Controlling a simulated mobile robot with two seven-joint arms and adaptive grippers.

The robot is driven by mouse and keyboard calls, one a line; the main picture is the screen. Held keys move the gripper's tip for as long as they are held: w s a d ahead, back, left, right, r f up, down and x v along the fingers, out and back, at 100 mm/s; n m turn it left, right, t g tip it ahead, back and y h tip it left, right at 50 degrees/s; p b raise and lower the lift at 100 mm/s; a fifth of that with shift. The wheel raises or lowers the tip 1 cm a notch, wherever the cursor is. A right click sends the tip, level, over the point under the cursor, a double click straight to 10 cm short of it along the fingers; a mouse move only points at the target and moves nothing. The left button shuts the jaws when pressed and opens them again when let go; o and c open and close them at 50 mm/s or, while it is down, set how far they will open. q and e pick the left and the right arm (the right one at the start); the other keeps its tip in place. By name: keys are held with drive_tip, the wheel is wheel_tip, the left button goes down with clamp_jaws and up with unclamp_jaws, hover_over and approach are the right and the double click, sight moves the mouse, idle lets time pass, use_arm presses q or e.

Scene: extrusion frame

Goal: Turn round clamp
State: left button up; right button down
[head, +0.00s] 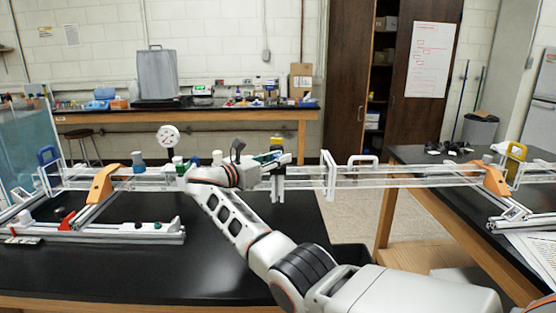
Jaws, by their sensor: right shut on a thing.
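A long clear frame of rails runs across the view above the black tables. A dark upright clamp (277,184) stands on it near the middle. My right gripper (273,158) is at the top of this clamp, its arm reaching in from the lower right. It is shut on the clamp's upper part, though the fingers and contact are small and partly hidden by my wrist. A round white dial (168,136) stands above the rails left of my wrist. My left gripper is not in view.
A blue-handled clamp (48,157) is at the frame's left end and a yellow one (514,156) at its right end. Orange brackets (102,184) hold the rails. Several small knobs stand left of my wrist. The front black tabletop (120,268) is clear.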

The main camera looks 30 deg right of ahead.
drive_tip(key=c, duration=1.7)
unclamp_jaws()
drive_tip(key=shift+a, duration=0.1)
drive_tip(key=v, duration=1.1)
drive_tip(key=shift+s+a, duration=0.2)
drive_tip(key=shift+a, duration=0.15)
